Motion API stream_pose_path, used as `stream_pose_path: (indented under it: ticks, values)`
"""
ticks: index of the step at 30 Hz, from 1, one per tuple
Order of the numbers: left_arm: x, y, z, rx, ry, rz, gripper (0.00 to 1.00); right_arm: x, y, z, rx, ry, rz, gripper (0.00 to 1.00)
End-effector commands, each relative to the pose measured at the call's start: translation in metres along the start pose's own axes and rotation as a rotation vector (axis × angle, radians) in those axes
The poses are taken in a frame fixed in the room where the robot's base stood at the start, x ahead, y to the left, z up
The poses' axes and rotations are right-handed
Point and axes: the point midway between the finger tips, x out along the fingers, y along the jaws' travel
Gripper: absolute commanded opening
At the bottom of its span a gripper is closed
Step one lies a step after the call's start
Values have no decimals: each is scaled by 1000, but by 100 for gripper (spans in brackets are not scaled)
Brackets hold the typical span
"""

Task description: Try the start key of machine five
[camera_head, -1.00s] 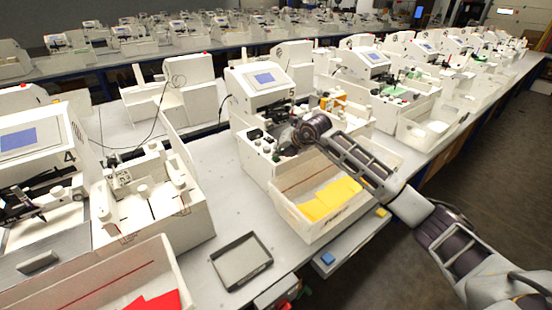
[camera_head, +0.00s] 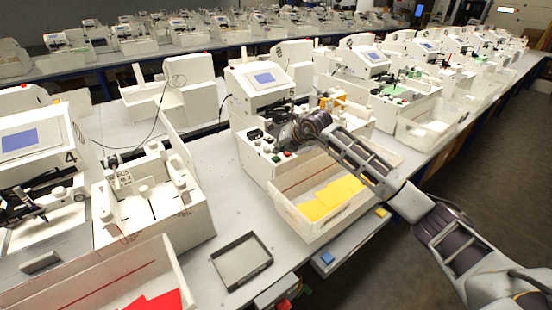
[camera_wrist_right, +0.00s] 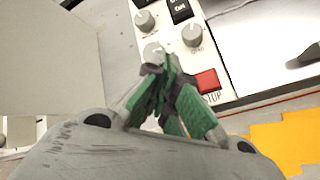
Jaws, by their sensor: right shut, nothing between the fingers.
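Machine five (camera_head: 253,94), white with a blue screen and a "5" on its side, stands mid-table. My right gripper (camera_wrist_right: 168,88) is shut and empty, with green finger pads over the panel. In the right wrist view the red key (camera_wrist_right: 207,80), marked STOP, lies just right of the fingertips, beside grey knobs (camera_wrist_right: 192,35). The green key is not seen there; the fingers may hide it. I cannot tell whether the tips touch the panel. My left gripper is out of view.
A white bin (camera_head: 292,212) with yellow sheets (camera_head: 333,195) stands in front of machine five. Machine four (camera_head: 40,150) and an open white box are to the left. A dark tray (camera_head: 242,260) lies on the table. More machines line the right.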

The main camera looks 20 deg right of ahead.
Motion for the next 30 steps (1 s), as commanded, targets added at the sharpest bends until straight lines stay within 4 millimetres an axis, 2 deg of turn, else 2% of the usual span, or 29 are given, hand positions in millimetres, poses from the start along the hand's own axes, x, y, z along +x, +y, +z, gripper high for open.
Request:
stream_pose_path:
  ticks: [24, 30]
  values:
    - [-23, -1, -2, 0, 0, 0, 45, -33, 24, 24, 0, -1, 0, 0]
    - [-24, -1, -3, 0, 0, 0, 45, -35, 25, 26, 0, -1, 0, 0]
